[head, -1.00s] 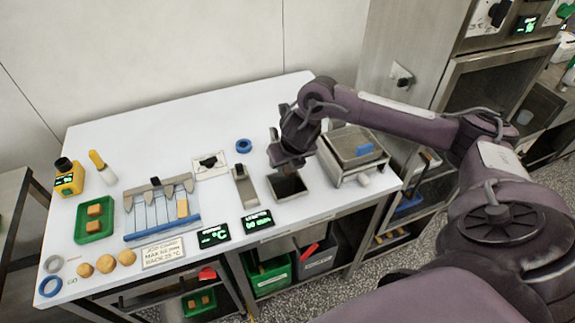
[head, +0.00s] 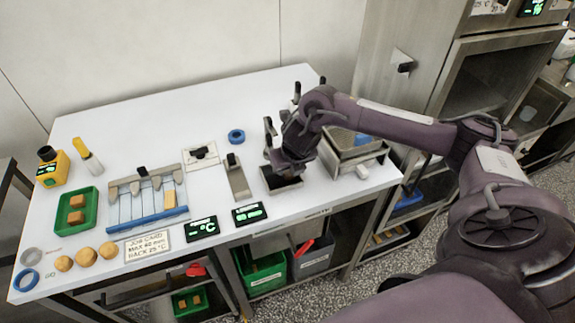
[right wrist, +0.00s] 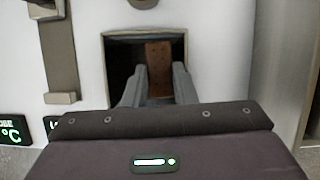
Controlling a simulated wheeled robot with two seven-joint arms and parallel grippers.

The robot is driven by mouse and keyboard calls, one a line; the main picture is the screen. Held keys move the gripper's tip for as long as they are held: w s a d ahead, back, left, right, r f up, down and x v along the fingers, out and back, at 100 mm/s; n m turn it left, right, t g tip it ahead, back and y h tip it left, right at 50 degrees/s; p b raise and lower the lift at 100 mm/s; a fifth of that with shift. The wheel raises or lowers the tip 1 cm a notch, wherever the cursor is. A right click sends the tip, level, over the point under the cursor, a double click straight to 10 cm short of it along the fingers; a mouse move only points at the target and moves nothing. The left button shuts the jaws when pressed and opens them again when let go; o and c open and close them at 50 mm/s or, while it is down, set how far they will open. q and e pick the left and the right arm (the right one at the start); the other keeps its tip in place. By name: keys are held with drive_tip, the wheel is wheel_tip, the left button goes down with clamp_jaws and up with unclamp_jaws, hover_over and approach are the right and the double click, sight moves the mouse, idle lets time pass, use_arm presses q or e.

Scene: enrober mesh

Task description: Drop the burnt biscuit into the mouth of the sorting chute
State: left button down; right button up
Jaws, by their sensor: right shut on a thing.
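The burnt biscuit (right wrist: 158,58) is a dark brown slab with small holes, seen in the right wrist view between the two fingers of my right gripper (right wrist: 157,76). The gripper is shut on it. The sorting chute (right wrist: 145,34) has a square metal rim around a dark mouth, and in the right wrist view the biscuit and fingertips overlap that mouth. In the head view my right gripper (head: 288,170) is right over the chute (head: 267,184) and hides part of it; the biscuit cannot be made out there. My left gripper is not in view.
A metal box with a mesh top (head: 350,150) stands right of the chute. A narrow metal piece (head: 238,180) and black displays (head: 249,214) are left of it. A green tray (head: 66,226) holds two biscuits.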

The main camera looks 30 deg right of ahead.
drive_tip(key=o, duration=0.8)
drive_tip(key=shift+o, duration=0.2)
drive_tip(key=shift+d+r, duration=0.1)
drive_tip(key=shift+d, duration=0.05)
drive_tip(key=shift+r, duration=0.25)
drive_tip(key=v, duration=0.7)
drive_tip(key=shift+a, duration=0.35)
drive_tip(key=shift+s, duration=0.2)
drive_tip(key=shift+a, duration=0.1)
